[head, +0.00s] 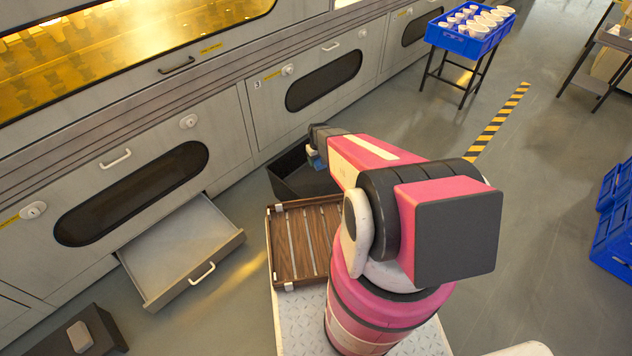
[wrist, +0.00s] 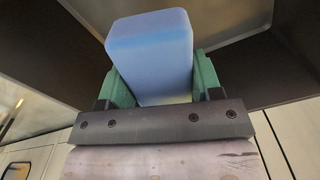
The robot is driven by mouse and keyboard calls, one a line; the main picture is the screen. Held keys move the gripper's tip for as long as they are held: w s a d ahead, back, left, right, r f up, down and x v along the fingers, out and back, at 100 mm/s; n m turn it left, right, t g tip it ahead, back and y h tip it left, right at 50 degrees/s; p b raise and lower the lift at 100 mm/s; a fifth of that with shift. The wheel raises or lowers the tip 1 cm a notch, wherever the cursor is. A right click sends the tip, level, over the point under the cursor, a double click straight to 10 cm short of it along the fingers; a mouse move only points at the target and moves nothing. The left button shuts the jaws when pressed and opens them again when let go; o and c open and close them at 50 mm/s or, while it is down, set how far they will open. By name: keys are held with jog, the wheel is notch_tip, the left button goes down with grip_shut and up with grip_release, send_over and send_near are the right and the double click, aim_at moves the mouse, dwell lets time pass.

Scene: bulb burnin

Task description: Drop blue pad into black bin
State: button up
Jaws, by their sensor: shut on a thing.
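The blue pad (wrist: 150,50) is a light blue block with rounded edges, held between the green fingers of my gripper (wrist: 165,85) in the wrist view. In the head view a small part of the blue pad (head: 316,163) shows beside my gripper (head: 314,152), over the black bin (head: 288,185). The black bin is an open dark box on the floor against the cabinet front. My arm hides its right part. In the wrist view dark walls surround the pad; I cannot tell how deep it sits.
A wooden slatted tray (head: 285,250) lies just in front of the bin. An open drawer (head: 190,245) juts out at left. A dark box with a grey block (head: 79,337) is at lower left. A blue crate with white cups (head: 440,38) stands on a far stand.

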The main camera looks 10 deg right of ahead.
jog(key=o, duration=0.9)
notch_tip(320, 180, up, 11)
jog(key=shift+f, duration=0.1)
jog(key=shift+s, duration=0.1)
